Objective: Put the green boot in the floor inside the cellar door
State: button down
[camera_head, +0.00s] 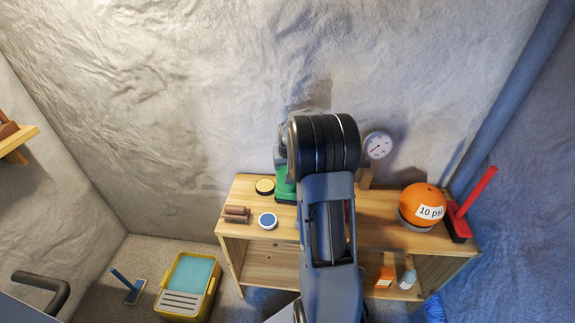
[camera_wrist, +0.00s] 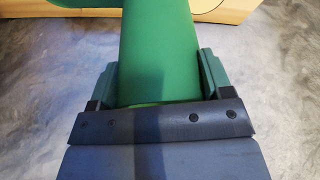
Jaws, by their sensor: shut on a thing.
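The green boot (camera_wrist: 158,45) fills the middle of the wrist view, between the two fingers of my gripper (camera_wrist: 158,78). My gripper is shut on it, one finger at each side. In the head view, part of the green boot (camera_head: 285,186) shows just left of my arm, over the back of the wooden shelf unit's top. My arm hides the rest of it and most of the gripper. I cannot tell whether the boot touches the shelf top. I cannot make out the cellar door or the floor inside it in either view.
The wooden shelf unit (camera_head: 384,237) bears a round gauge (camera_head: 377,146), an orange ball (camera_head: 422,203) marked "10 psi", a red-handled tool (camera_head: 472,203), a blue-topped tin (camera_head: 268,221) and brown blocks (camera_head: 236,214). A yellow bin (camera_head: 206,305) and a blue-handled brush (camera_head: 130,288) are on the floor at left.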

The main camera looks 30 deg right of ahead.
jog(key=shift+f, duration=0.35)
jog(key=shift+c, duration=2.3)
grip_release()
jog(key=shift+f, duration=0.1)
jog(key=o, duration=0.4)
